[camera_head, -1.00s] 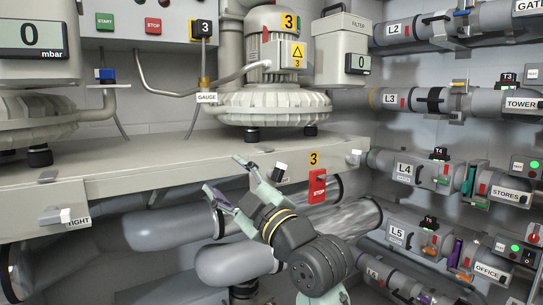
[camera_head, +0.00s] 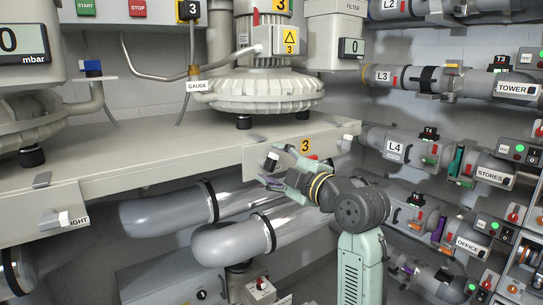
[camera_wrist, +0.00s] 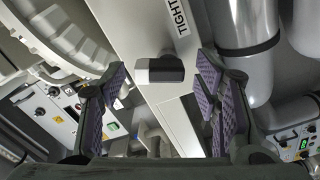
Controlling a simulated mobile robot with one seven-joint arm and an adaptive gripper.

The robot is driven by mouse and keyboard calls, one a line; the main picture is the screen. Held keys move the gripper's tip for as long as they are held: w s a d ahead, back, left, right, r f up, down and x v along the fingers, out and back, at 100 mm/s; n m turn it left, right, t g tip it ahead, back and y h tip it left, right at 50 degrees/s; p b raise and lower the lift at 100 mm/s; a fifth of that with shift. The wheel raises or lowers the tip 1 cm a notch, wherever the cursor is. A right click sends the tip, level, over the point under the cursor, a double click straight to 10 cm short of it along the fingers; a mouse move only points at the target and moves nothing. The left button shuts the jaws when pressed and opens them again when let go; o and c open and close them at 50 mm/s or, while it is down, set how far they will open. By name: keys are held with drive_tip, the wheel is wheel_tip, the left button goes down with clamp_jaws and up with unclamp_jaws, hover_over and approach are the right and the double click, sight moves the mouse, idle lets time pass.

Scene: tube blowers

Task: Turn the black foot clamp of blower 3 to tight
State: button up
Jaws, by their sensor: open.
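Blower 3 (camera_head: 262,90) stands on the beige bench, on dark feet. On the bench's front face below it is a clamp handle (camera_head: 271,161), dark with a pale part. In the wrist view this handle (camera_wrist: 160,70) shows as a black and white block, ahead of and between my fingers. A TIGHT label (camera_wrist: 180,18) is on the face near it. My gripper (camera_head: 284,163) is open at the bench front, its fingers on either side of the handle. I see no contact. In the wrist view my gripper (camera_wrist: 164,95) holds nothing.
Grey pipes (camera_head: 235,235) run below the bench. Labelled pipes such as L4 (camera_head: 394,149) line the right wall.

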drive_tip(key=shift+x, duration=0.85)
drive_tip(key=shift+c, duration=0.3)
drive_tip(key=c, duration=1.1)
